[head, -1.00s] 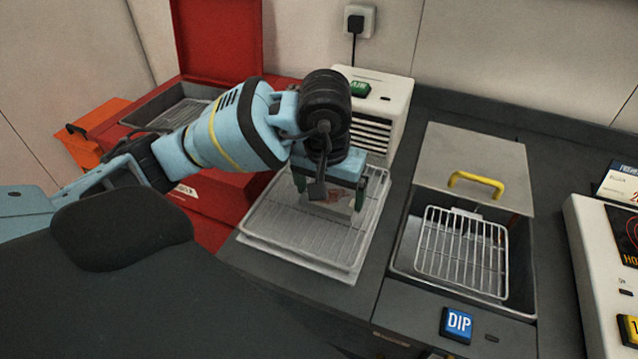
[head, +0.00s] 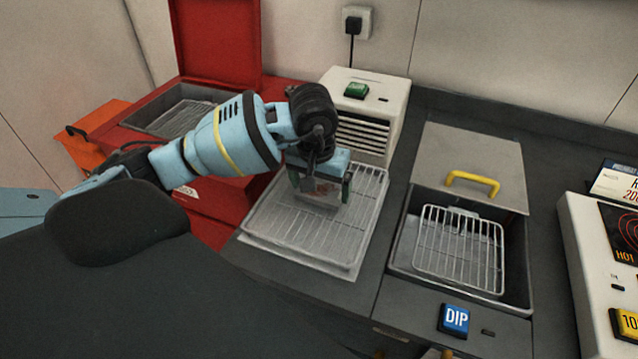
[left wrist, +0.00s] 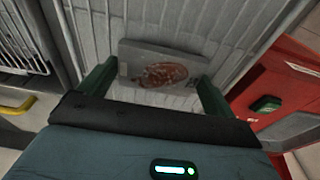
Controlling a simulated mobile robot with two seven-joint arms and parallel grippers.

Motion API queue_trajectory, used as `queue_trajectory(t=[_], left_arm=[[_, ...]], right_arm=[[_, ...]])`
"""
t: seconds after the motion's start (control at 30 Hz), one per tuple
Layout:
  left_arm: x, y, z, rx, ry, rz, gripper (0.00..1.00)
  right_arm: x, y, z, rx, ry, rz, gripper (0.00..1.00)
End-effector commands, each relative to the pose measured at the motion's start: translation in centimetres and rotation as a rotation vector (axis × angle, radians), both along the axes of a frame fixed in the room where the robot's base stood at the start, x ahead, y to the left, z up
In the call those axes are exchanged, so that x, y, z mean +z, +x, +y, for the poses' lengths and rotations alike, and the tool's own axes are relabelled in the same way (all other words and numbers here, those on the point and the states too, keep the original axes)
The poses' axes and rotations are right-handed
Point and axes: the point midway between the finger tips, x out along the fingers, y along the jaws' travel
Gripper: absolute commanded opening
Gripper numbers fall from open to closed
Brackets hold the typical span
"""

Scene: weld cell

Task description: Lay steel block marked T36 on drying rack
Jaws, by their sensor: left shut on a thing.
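My left gripper (head: 320,197) is shut on a pale grey steel block (head: 316,196). In the left wrist view the block (left wrist: 162,66) sits between the two green fingers and shows a reddish-brown patch on its face. I cannot read T36 on it. The drying rack, a wire grid in a pale tray (head: 275,225), lies on the counter below the gripper. The block is over the rack's rear right half. I cannot tell whether it touches the wires. My right gripper is not in view.
A white vented box with a green button (head: 365,105) stands just behind the rack. To the right is a dip tank (head: 520,280) with a wire basket (head: 460,250) and yellow-handled lid (head: 472,180). A red open-lidded box (head: 215,50) is at left. A hotplate (head: 590,260) is far right.

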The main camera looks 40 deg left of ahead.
Motion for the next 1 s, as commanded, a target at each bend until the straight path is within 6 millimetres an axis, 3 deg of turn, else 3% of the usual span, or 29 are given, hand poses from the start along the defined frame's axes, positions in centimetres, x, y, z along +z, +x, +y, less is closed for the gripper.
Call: queue_trajectory(t=[0.4, 0.43, 0.47, 0.77, 1.0], left_arm=[[-0.3, 0.1, 0.0, 0.000, 0.001, -0.003, 0.35], [-0.4, 0.0, 0.0, 0.000, 0.001, 0.000, 0.94], [-0.4, 0.0, 0.0, 0.000, 0.001, 0.000, 0.98], [0.0, 0.0, 0.0, 0.001, 0.000, -0.002, 1.00], [3.1, -0.3, 0.0, 0.001, 0.001, -0.007, 1.00]], right_arm=[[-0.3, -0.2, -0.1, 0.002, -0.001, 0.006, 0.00], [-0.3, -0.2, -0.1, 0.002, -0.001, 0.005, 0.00], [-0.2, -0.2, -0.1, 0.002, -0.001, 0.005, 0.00], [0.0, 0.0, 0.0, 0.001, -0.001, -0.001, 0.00], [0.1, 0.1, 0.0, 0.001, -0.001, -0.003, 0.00]])
